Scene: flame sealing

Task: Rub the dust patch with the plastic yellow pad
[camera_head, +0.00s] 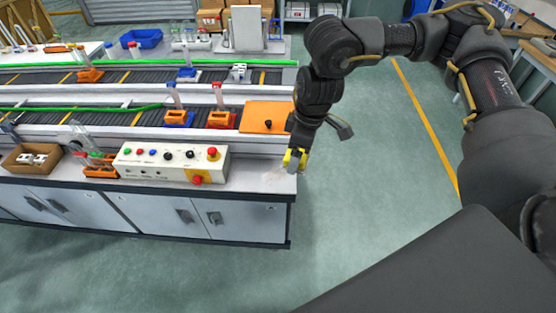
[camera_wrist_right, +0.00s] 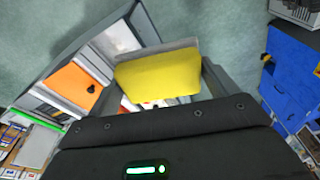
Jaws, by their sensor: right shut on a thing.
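The yellow pad (camera_head: 294,159) is held in my right gripper (camera_head: 296,158) at the right end of the workbench (camera_head: 245,181). In the right wrist view the pad (camera_wrist_right: 158,77) fills the space between the fingers, with a grey edge along its top. My right gripper is shut on it. A faint brownish dust patch (camera_head: 270,181) seems to lie on the grey bench top just left of and below the pad. I cannot tell whether the pad touches the surface. My left gripper is not in view.
A white control box (camera_head: 170,164) with coloured buttons stands left of the pad. An orange plate (camera_head: 267,116) with a black knob lies behind it. Conveyors with orange and blue holders run further left. Open green floor lies to the right.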

